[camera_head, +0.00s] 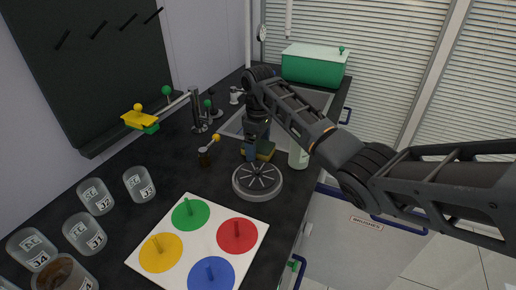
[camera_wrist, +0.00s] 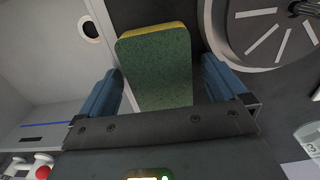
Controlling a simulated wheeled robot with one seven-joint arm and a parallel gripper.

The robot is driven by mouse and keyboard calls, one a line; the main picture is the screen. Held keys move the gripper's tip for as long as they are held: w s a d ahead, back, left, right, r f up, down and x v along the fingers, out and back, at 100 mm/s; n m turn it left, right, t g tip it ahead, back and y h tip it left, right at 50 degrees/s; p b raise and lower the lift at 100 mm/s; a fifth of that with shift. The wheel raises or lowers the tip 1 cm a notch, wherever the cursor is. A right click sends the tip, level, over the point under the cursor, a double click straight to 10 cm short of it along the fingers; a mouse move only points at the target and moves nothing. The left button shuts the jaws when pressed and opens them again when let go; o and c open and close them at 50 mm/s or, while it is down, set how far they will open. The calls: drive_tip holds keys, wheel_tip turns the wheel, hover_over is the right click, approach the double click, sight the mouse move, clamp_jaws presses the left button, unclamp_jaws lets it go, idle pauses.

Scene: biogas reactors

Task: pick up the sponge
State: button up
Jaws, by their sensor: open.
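The sponge (camera_head: 262,150) is green on one face and yellow on the other. It lies on the dark counter at the sink's near edge, just behind the round grey drain-like disc. In the wrist view the sponge (camera_wrist: 158,68) shows its green face with a yellow edge at the far end. My gripper (camera_wrist: 165,88) is open, with one blue finger on each side of the sponge and gaps between. In the head view my gripper (camera_head: 257,142) reaches down at the sponge and partly hides it. I cannot tell whether the fingers touch it.
The grey disc (camera_head: 257,181) sits close in front of the sponge. A clear bottle (camera_head: 298,155) stands just right of it. A white board (camera_head: 144,252) with coloured discs and several labelled cups lie nearer. A green box (camera_head: 315,67) stands behind.

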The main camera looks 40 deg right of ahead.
sight(259, 144)
drive_tip(key=shift+c, duration=0.5)
drive_tip(key=c, duration=1)
drive_tip(key=shift+o, duration=0.2)
drive_tip(key=shift+r, duration=0.15)
drive_tip(key=shift+r, duration=0.65)
wheel_tip(259, 144, up, 3)
drive_tip(key=shift+d+f+b, duration=0.1)
drive_tip(key=shift+d+b, duration=0.05)
drive_tip(key=shift+b, duration=0.25)
drive_tip(key=s+d+r, duration=0.1)
drive_tip(key=d+r, duration=0.2)
drive_tip(key=d, duration=0.2)
drive_tip(key=s+d+r+b, duration=0.1)
drive_tip(key=d+r, duration=0.2)
drive_tip(key=d, duration=0.3)
drive_tip(key=shift+r, duration=0.35)
